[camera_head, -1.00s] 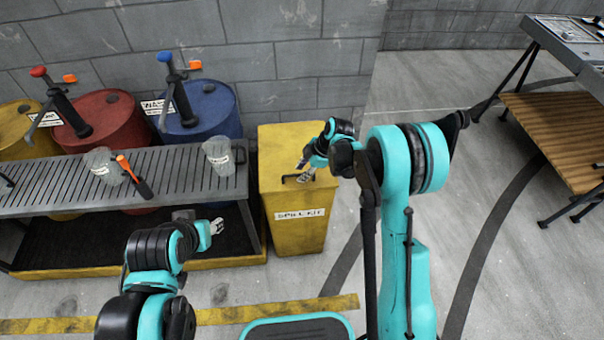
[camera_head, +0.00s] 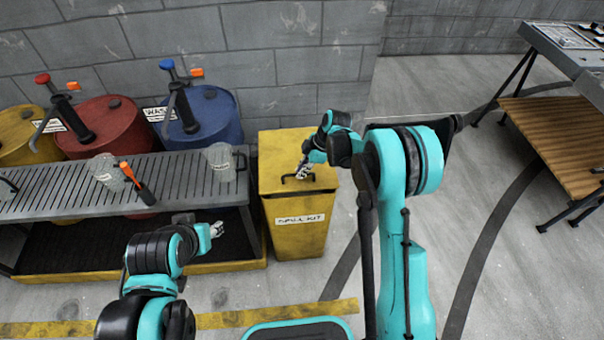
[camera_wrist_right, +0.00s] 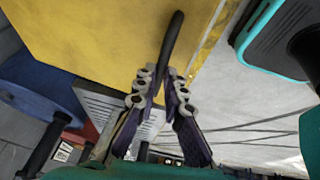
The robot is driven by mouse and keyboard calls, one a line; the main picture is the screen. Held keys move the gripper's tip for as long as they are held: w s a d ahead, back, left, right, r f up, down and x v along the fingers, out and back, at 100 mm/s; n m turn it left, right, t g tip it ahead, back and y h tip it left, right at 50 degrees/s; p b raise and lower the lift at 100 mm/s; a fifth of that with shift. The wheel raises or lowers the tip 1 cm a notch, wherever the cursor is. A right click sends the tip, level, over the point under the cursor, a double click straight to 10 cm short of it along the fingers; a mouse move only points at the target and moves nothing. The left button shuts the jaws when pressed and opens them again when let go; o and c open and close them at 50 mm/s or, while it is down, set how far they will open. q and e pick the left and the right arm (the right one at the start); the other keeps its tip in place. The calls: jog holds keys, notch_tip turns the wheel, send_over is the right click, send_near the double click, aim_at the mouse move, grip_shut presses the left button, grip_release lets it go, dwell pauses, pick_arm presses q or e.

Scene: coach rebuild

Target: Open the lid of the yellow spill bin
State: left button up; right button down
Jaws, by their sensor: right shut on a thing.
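The yellow spill bin (camera_head: 296,232) stands on the floor right of the grate bench, with a white label reading SPILL KIT on its front. Its lid (camera_head: 284,149) is down and looks closed. A dark bar handle (camera_head: 288,179) sits near the lid's front edge. My right gripper (camera_head: 302,173) is at the lid's handle. In the right wrist view the fingers (camera_wrist_right: 160,82) are shut on the dark handle (camera_wrist_right: 172,42), with the yellow lid (camera_wrist_right: 95,45) behind. My left gripper (camera_head: 217,229) is low in front of the bench, away from the bin; its jaw opening is too small to tell.
A grate bench (camera_head: 185,178) with clear beakers and an orange-tipped tool stands left of the bin. Red (camera_head: 105,122), blue (camera_head: 213,115) and yellow drums stand behind it. A block wall is behind. A table is at right; floor between is clear.

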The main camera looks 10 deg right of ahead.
jog(key=w+r+p, duration=0.7)
jog(key=w+r, duration=0.2)
jog(key=r, duration=0.5)
jog(key=shift+r+p, duration=0.25)
jog(key=shift+p, duration=0.15)
jog(key=shift+d, duration=0.1)
